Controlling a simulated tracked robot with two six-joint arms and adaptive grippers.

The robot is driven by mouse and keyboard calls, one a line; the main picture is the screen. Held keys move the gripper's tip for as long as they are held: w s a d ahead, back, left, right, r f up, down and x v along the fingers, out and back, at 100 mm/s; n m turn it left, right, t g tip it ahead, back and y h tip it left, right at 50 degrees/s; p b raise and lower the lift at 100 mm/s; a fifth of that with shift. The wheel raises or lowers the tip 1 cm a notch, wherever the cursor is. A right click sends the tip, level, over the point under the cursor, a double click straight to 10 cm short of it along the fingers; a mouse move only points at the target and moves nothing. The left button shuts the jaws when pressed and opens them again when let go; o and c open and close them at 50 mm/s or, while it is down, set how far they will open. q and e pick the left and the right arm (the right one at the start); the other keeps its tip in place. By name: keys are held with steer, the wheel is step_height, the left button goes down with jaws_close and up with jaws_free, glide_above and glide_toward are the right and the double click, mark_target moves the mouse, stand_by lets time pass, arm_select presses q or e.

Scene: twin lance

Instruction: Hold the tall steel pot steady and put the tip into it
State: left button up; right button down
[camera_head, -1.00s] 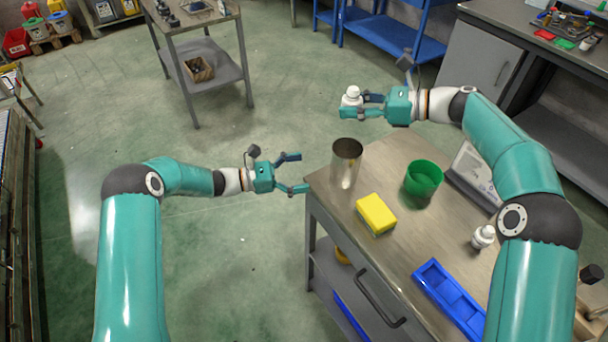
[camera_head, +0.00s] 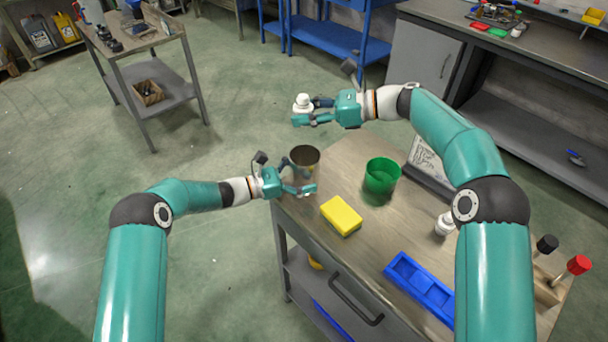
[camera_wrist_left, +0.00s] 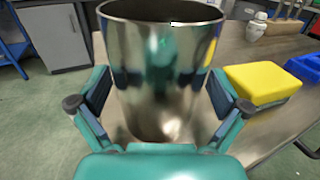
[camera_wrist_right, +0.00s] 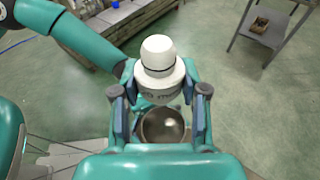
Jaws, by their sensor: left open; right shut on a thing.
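The tall steel pot (camera_head: 304,160) stands upright at the far left corner of the bench. My left gripper (camera_head: 300,182) is open, with its fingers on either side of the pot; the left wrist view shows the pot (camera_wrist_left: 160,75) between the fingers, not clamped. My right gripper (camera_head: 306,112) is shut on a white tip (camera_head: 303,103), held in the air above and beyond the pot. The tip (camera_wrist_right: 158,70) is upright between the fingers in the right wrist view, with the pot's mouth (camera_wrist_right: 163,126) visible below it.
On the bench, a yellow sponge (camera_head: 341,216) lies right of the pot. A green cup (camera_head: 381,176), a second white fitting (camera_head: 445,224), a blue tray (camera_head: 419,285) and a screen-like panel (camera_head: 428,160) stand further right. Open floor lies left of the bench.

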arm_select(q)
steer(key=shift+c, duration=0.3)
steer(key=c, duration=1.1)
steer(key=shift+c, duration=0.2)
